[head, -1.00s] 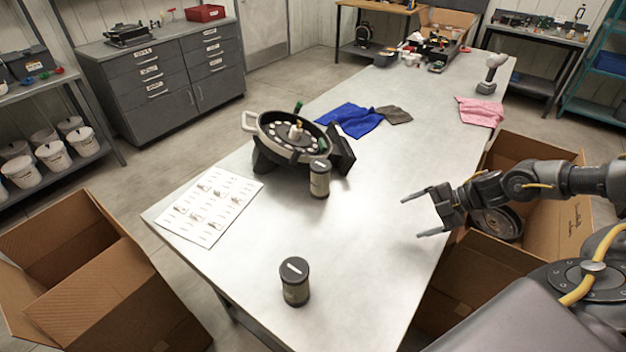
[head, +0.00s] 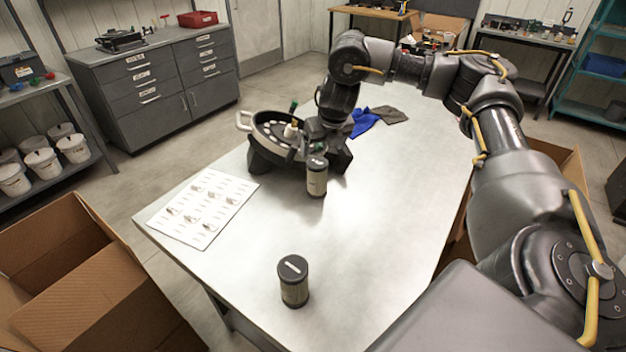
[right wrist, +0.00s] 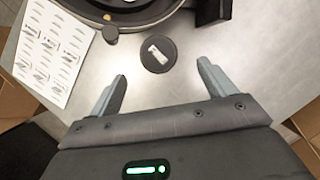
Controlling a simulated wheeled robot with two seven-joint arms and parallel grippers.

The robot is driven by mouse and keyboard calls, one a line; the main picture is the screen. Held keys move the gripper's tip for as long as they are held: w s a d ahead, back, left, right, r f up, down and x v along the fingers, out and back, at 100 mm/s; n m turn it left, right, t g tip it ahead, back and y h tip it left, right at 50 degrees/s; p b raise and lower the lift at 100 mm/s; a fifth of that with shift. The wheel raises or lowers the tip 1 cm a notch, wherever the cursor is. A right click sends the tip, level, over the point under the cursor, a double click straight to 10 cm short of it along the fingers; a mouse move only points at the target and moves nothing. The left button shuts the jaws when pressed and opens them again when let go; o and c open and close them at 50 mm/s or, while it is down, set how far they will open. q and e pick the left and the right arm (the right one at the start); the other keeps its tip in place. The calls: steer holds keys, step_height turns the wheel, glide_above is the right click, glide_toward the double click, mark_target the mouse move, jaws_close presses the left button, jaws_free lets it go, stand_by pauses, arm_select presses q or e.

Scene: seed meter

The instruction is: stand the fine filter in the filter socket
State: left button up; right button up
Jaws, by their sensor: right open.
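Two cylindrical filters with dark caps and pale bodies stand upright on the table. One filter (head: 317,180) is beside the seed meter (head: 270,150); the other filter (head: 293,285) is near the table's front. I cannot tell which is the fine one. My right gripper (head: 322,142) is over the filter by the meter, pointing down. In the right wrist view my open fingers (right wrist: 162,70) lie either side of and short of the dark cap (right wrist: 158,54) with its white mark; nothing is held. The filter socket is not made out. My left gripper is out of view.
A printed sheet (head: 207,205) lies left on the table (head: 370,250). Blue cloth (head: 363,122) and grey cloth (head: 390,115) lie behind the meter. An open cardboard box (head: 90,270) stands at left. The table's front middle is clear around the near filter.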

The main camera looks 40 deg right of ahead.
mark_target(318, 163)
steer(key=x, duration=0.5)
steer(key=shift+f+b, duration=0.3)
steer(key=shift+b, duration=0.05)
steer(key=shift+f+p, duration=0.25)
steer(key=shift+p, duration=0.05)
steer(key=p+x, duration=0.1)
steer(key=x, duration=0.2)
steer(key=shift+w+a+f, duration=0.1)
steer(key=shift+w+f, duration=0.1)
steer(key=shift+f, duration=0.15)
steer(key=shift+w+f, duration=0.2)
steer(key=shift+f, duration=0.25)
steer(key=c, duration=1.1)
steer(key=shift+c, duration=0.2)
steer(key=shift+r, duration=0.1)
